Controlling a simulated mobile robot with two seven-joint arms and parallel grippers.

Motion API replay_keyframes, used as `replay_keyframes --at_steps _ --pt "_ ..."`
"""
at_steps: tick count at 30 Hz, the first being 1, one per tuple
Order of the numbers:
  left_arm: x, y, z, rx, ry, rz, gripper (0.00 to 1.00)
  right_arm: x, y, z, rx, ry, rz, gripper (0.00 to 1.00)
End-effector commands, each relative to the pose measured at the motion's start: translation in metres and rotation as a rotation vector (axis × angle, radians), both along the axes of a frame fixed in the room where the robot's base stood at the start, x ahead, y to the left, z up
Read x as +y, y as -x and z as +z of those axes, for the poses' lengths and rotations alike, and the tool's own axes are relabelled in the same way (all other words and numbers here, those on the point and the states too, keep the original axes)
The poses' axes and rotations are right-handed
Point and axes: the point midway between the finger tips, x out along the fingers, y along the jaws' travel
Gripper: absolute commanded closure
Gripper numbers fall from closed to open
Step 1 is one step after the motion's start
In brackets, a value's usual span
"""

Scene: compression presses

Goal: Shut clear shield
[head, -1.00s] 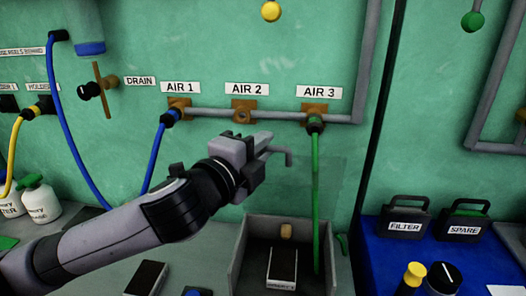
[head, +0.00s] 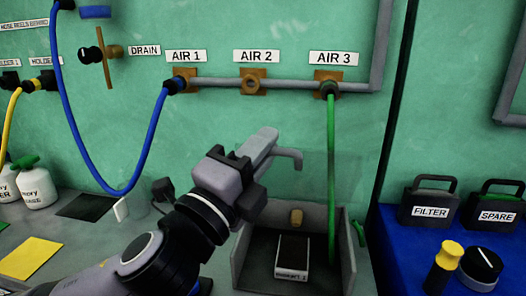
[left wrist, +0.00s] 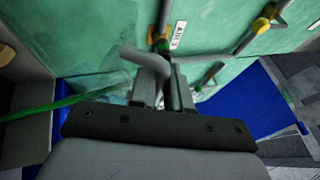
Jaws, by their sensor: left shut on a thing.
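The clear shield (head: 347,172) is a faint transparent panel at the back of the grey open-topped press box (head: 350,255) in the head view. It stands raised, with the wall and green hose showing through it. My left gripper (head: 266,148) is shut on the shield's grey bent handle (head: 290,153), above the box's left side. In the left wrist view the handle (left wrist: 135,55) shows between the fingers (left wrist: 152,85). The shield's exact tilt is hard to tell. My right gripper is in neither view.
A black-topped block (head: 293,250) and a tan knob (head: 296,217) are inside the box. A green hose (head: 331,165) hangs from AIR 3 into the box's right side. A blue hose (head: 139,170) hangs at left. FILTER (head: 430,205) and SPARE (head: 492,210) cases stand right on blue.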

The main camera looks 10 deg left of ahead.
Motion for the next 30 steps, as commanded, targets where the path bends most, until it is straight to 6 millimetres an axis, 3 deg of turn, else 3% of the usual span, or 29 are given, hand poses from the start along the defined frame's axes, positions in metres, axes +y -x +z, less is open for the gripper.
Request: replay_keyframes --at_steps 10,11,23,30 --pt "0.0 0.0 0.0 -0.001 0.0 -0.001 1.0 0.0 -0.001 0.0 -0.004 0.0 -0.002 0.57" --pt "0.0 0.0 0.0 -0.001 0.0 -0.001 0.77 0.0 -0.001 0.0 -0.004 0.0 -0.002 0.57" --pt "0.002 0.005 -0.002 0.0 0.0 -0.002 0.77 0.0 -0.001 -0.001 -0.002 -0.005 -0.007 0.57" --pt "0.016 0.037 -0.015 0.002 -0.002 -0.003 0.77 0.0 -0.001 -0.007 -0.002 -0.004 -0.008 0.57"
